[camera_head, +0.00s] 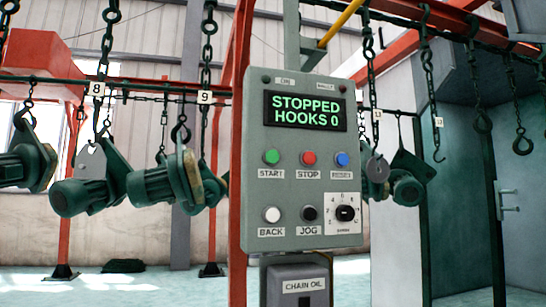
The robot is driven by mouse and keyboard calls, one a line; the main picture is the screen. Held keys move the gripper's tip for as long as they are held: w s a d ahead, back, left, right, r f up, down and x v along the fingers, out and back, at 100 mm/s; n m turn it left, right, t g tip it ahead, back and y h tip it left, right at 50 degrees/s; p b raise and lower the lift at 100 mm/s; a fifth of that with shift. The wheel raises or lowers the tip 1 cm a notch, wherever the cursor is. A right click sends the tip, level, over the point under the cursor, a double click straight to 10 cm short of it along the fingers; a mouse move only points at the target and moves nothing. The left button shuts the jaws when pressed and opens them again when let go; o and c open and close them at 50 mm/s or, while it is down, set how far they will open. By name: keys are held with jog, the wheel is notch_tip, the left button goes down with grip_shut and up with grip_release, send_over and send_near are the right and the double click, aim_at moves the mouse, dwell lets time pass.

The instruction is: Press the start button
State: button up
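The start button (271,157) is a round green button at the left of the upper button row on a grey control panel (260,240). A label reading START sits just below it. The panel's display (304,111) reads "STOPPED HOOKS 0" in green letters. My gripper is not in view, and nothing covers the start button.
A red stop button (309,158) and a blue reset button (342,159) share the row. Below are a white back button (272,214), a black jog button (309,213) and a dial (345,213). Green motors (150,185) hang on hooks at left. A chain oil box (298,287) sits below.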

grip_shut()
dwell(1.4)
